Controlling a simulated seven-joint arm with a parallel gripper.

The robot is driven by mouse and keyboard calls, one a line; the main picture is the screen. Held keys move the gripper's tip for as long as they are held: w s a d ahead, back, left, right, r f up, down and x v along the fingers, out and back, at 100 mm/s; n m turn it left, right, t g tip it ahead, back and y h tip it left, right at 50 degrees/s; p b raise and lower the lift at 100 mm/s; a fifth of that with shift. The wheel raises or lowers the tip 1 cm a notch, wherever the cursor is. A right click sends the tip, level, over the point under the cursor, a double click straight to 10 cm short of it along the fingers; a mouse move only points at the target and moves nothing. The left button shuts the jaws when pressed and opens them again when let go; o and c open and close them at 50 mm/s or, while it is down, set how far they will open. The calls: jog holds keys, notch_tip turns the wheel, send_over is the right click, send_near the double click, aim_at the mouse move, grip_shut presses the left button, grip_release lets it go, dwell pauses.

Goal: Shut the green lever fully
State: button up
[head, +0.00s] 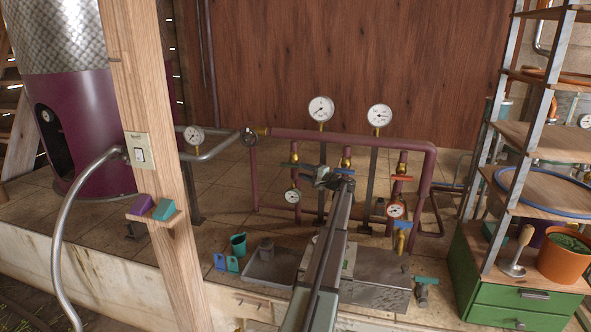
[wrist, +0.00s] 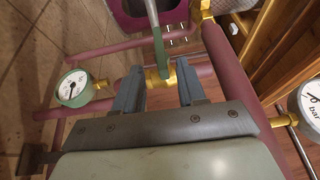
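The green lever (wrist: 158,46) sits on a brass valve (wrist: 161,77) in the wrist view. It points up the picture and appears to lie across the valve's purple pipe. In the head view the green lever (head: 288,165) is a small horizontal bar left of my gripper (head: 319,179). In the wrist view my gripper (wrist: 158,82) is open, one finger on each side of the lever's valve end. Nothing is visibly clamped. I cannot tell whether either finger touches the lever.
A blue lever (head: 345,171) and a red lever (head: 402,178) are on neighbouring pipes to the right. A pressure gauge (head: 293,196) hangs below the green lever. Two taller gauges, one a white dial (head: 321,108), stand behind. A wooden post (head: 150,120) rises at the left.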

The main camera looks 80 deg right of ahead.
jog(key=v, duration=0.4)
jog(key=shift+s+a, duration=0.1)
jog(key=shift+s, duration=0.25)
dwell(0.9)
